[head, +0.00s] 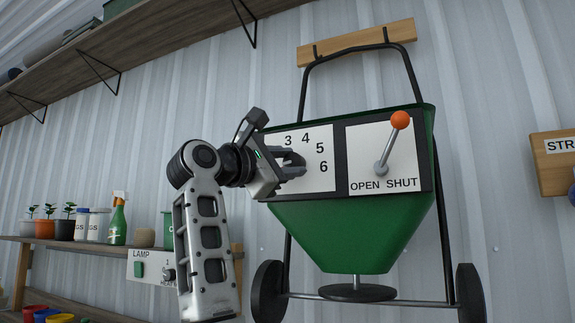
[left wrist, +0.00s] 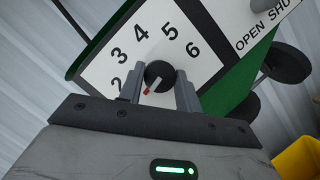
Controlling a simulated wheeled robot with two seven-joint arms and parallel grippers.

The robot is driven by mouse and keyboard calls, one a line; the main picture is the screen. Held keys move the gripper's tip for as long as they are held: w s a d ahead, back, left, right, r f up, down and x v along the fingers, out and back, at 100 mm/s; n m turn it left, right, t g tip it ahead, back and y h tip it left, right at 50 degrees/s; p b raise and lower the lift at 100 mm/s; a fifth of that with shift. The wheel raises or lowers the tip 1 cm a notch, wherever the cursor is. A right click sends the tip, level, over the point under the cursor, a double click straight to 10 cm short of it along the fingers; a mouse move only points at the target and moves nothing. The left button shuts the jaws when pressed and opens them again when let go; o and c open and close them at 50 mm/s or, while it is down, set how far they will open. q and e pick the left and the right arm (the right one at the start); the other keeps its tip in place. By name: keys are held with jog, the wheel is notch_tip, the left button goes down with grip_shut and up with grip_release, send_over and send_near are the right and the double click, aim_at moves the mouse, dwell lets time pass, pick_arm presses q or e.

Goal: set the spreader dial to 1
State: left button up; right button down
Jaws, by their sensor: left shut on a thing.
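The spreader dial (left wrist: 159,72) is a round black knob with a red and white pointer mark, on a white number plate (head: 318,178) of the green spreader (head: 345,235). The plate shows 3, 4, 5 and 6 in the head view, and 2 as well in the left wrist view. The 1 is hidden. The pointer mark is aimed down and left, below the 2. My left gripper (head: 296,165) is shut on the dial, one finger on each side in the left wrist view (left wrist: 158,84). It hides the dial in the head view. My right gripper is not in view.
Right of the number plate is an OPEN SHUT plate with an orange-tipped lever (head: 399,121). The spreader hangs from a wooden rail (head: 358,41). A shelf at left holds pots, bottles and a green spray bottle (head: 117,222). A lamp panel (head: 150,268) is below it.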

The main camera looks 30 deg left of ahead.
pick_arm(q)
jog(key=shift+f, duration=0.1)
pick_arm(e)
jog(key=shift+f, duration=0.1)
pick_arm(q)
jog(key=o, duration=1)
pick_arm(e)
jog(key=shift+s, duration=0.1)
pick_arm(q)
jog(key=b+v, duration=0.4)
jog(key=v, duration=1.2)
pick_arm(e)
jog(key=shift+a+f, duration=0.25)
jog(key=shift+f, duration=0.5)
